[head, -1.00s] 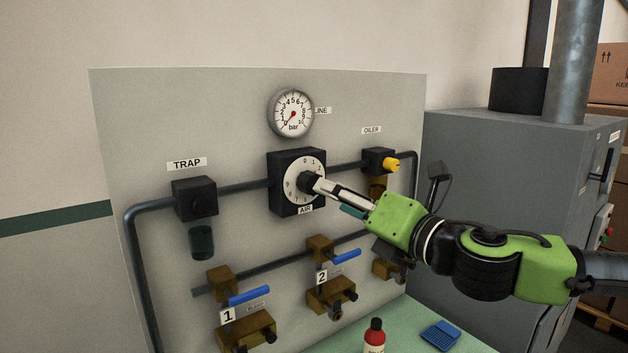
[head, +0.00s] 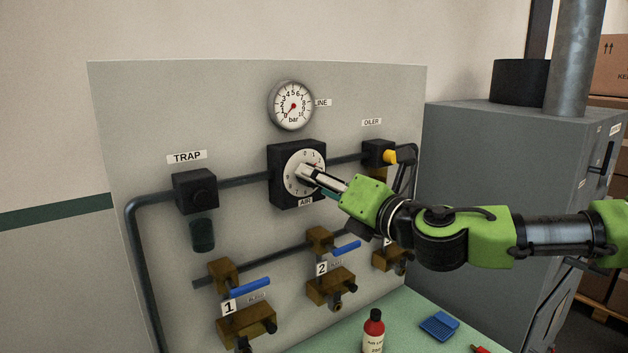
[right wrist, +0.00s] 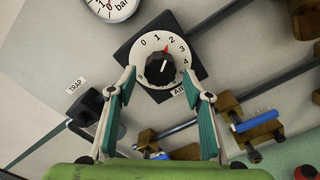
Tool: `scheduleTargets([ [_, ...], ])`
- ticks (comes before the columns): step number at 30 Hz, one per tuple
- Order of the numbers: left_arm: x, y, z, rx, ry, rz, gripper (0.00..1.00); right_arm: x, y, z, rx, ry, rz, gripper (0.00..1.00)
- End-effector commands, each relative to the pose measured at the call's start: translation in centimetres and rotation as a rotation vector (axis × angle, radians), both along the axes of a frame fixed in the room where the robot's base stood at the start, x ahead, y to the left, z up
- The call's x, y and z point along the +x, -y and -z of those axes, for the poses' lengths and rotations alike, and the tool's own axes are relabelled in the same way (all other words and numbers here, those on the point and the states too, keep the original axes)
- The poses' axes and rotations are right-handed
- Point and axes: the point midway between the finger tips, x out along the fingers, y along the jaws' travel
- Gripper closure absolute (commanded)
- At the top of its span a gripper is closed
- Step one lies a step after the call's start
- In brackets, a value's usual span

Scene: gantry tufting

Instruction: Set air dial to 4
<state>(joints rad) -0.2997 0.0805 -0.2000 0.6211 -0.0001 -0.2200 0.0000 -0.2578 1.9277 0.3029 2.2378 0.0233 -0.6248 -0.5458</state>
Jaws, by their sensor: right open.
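The air dial (head: 293,182) is a white numbered face on a black square box, above the AIR label. In the right wrist view the dial face (right wrist: 146,49) shows a black centre knob (right wrist: 158,70) with a white line, and a small red mark near the 2. The white line leans up and slightly right, roughly towards the red mark. My right gripper (head: 303,172) is at the dial front and hides part of the knob in the head view. In the right wrist view the right gripper (right wrist: 158,77) is open, its fingers on either side of the knob; contact is unclear.
A pressure gauge (head: 292,105) is above the dial. The trap (head: 195,191) is left, the oiler (head: 378,154) right. Below are brass valves with blue handles (head: 250,288). A red bottle (head: 374,334) and blue tray (head: 440,326) are on the green bench.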

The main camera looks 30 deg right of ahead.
Motion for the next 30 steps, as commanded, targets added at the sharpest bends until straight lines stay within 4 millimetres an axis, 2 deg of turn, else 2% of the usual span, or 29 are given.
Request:
scheduleTargets([
  [9, 0.0, 0.0, -0.2, 0.000, 0.000, 0.001, 0.60, 2.1, -0.2, 0.0, -0.001, -0.001, 0.002, 0.54],
  [20, 0.0, 0.0, -0.2, 0.000, 0.000, 0.001, 0.60, 2.4, -0.3, -0.1, 0.001, 0.001, 0.001, 0.54],
  [21, 0.0, 0.0, -0.2, 0.000, 0.000, 0.001, 0.60, 2.4, -0.3, 0.0, 0.001, 0.001, 0.001, 0.56],
  [25, 0.0, 0.0, -0.2, 0.000, -0.001, 0.001, 0.60, 2.4, -0.3, 0.0, 0.000, 0.001, 0.001, 0.90],
  [30, 0.0, 0.0, -0.2, 0.000, -0.001, 0.000, 0.60, 2.4, -0.3, 0.0, 0.001, 0.001, 0.001, 0.92],
])
